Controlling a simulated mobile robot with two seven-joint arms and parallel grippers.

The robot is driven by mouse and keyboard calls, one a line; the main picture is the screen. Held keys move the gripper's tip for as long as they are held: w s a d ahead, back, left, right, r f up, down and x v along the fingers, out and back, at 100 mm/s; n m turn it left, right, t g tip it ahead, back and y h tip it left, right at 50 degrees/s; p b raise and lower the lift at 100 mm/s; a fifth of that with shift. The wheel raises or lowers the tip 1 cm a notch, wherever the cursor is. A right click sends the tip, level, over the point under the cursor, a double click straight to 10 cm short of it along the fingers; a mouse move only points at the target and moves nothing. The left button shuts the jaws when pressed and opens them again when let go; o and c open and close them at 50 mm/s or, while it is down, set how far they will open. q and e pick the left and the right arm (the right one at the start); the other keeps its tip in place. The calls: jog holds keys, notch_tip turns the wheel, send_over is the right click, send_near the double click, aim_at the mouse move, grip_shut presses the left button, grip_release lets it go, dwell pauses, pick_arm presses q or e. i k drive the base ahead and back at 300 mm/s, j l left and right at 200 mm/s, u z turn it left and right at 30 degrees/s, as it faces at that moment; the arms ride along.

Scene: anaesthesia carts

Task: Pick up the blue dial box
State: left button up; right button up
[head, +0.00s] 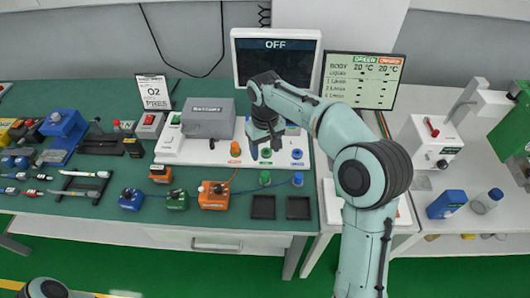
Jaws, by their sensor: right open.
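The blue dial box (131,199) is a small blue box with a knob on top. It stands near the front edge of the green table, left of a green dial box (177,199) and a larger orange box (214,196). My right gripper (265,147) is open and points down over the white board, between the grey battery box and the coloured knobs. It is up and to the right of the blue dial box, well apart from it. My left gripper is out of view; only a piece of my left arm shows at the bottom left.
The white board (190,152) carries a grey battery box (208,118) and coloured knobs. Two black trays (263,216) lie near the front edge. Tools and a blue stand (62,125) fill the left. A screen (277,45) reading OFF stands behind my right arm.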

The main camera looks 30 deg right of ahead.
aim_at(134, 204)
jog(key=k, duration=1)
